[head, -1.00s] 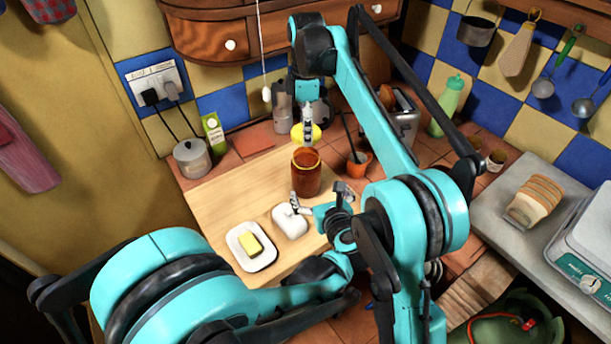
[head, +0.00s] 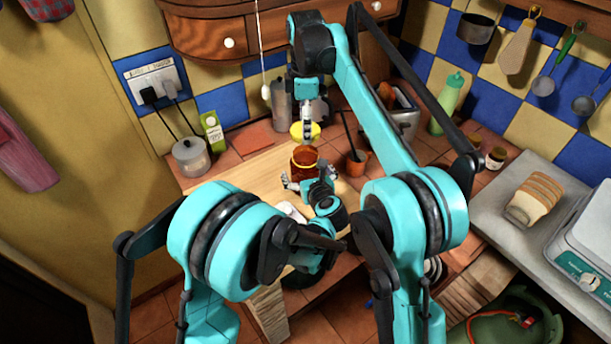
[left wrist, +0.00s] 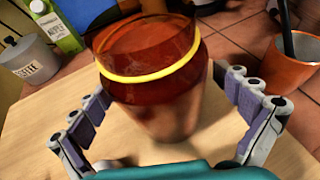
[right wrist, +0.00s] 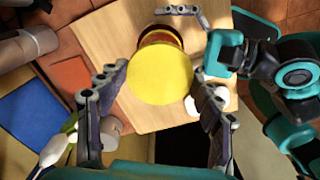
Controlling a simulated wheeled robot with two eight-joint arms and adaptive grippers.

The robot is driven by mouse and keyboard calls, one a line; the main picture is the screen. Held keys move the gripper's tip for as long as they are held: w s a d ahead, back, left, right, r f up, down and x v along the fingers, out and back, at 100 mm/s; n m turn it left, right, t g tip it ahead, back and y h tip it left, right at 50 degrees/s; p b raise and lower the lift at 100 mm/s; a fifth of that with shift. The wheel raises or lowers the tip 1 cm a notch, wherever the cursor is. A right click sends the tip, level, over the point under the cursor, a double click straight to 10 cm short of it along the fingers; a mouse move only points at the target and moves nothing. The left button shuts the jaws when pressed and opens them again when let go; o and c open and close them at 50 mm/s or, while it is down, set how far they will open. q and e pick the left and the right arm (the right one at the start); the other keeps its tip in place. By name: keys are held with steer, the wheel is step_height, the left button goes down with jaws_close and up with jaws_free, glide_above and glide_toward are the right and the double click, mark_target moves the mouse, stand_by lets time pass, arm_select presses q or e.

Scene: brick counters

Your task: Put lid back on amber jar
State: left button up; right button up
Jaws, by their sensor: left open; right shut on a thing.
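The amber jar (head: 304,160) stands upright and uncovered on the wooden board. In the left wrist view the jar (left wrist: 160,80) has a yellow band below its open rim. My left gripper (head: 305,180) is open, with a finger on each side of the jar; the left wrist view shows gaps beside it. The yellow lid (head: 305,132) is held by my right gripper (head: 307,124), above and a little behind the jar. In the right wrist view the lid (right wrist: 160,75) lies flat between the fingers and hides part of the jar (right wrist: 158,37).
The wooden board (head: 215,190) bears a white item (head: 291,211), partly behind my left arm. An orange pot (head: 357,162) with a dark handle stands right of the jar. A grey canister (head: 191,157) and green carton (head: 212,131) stand at the left back.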

arm_select(q)
steer(key=c, duration=1.7)
steer(key=shift+c, duration=0.2)
arm_select(e)
glide_above(305, 159)
steer(key=shift+f, duration=2.5)
steer(key=shift+f, duration=0.9)
steer(key=shift+f, duration=0.55)
